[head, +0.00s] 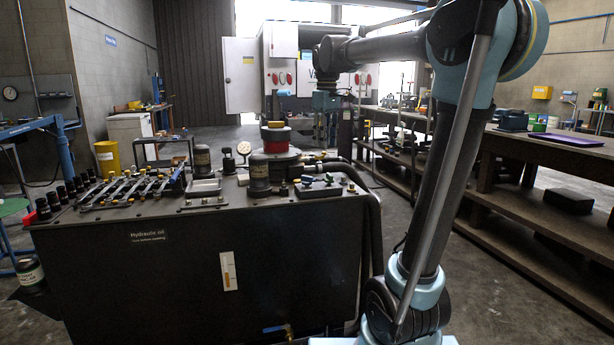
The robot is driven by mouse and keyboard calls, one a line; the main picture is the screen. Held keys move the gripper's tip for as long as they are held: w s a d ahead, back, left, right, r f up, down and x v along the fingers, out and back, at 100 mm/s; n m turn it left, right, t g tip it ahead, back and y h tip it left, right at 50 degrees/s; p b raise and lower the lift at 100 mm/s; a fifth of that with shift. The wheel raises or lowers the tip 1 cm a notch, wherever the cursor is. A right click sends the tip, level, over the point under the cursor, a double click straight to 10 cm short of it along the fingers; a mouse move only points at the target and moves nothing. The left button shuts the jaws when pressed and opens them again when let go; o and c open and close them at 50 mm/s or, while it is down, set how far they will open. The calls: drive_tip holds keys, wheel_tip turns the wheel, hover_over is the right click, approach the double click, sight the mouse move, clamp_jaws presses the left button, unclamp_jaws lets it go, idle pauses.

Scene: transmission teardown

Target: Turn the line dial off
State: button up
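No part can be picked out for certain as the line dial. A dark hydraulic unit (190,285), labelled "Hydraulic oil", stands in front of me. On its top right is a small dark block with several small coloured knobs (322,184). A small round pale-faced gauge (244,149) stands on a stem near the middle of the top. My arm rises on the right and reaches left over the unit. My gripper (323,138) hangs down behind and above the unit's right part, apart from the knobs. Its fingers are small and dark, and their opening is unclear.
A row of silver levers (130,188) and dark cylinders lines the unit's left top. A red-banded cylinder (276,140) stands at the back. Thick hoses run down its right side. A long workbench (545,150) stands at right, with clear floor between.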

wheel_tip(320, 180, up, 4)
drive_tip(key=n, duration=0.2)
hover_over(307, 180)
drive_tip(key=f, duration=1.7)
drive_tip(key=shift+w+f, duration=0.3)
drive_tip(key=shift+w, duration=0.1)
clamp_jaws()
